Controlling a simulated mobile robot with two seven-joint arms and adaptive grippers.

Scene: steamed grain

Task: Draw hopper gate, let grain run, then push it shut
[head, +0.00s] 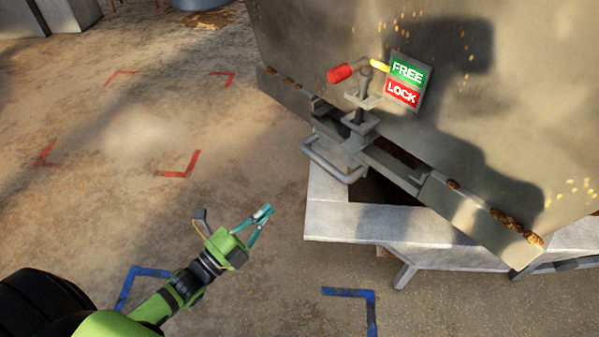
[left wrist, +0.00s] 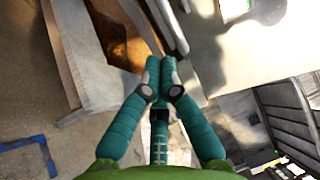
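The hopper (head: 480,90) fills the upper right of the head view. Its gate has a grey loop handle (head: 333,168) sticking out at the lower left of the hopper face. Above it stands a lock lever with a red grip (head: 340,73). The lever's yellow tip (head: 379,65) points at the green FREE half of a sign (head: 407,73); the red LOCK half is below. Brown grain (head: 398,153) shows in a slot beside the gate. My left gripper (head: 267,211) is below and left of the handle, apart from it. Its fingertips (left wrist: 160,75) meet with nothing visible between them. My right gripper is out of view.
A pale grey trough (head: 385,222) stands under the hopper, with a splayed leg (head: 405,275). Grain bits lie along the hopper's lower ledge (head: 480,222). Red corner marks (head: 182,165) and blue ones (head: 350,294) are on the floor. The floor left of the hopper is clear.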

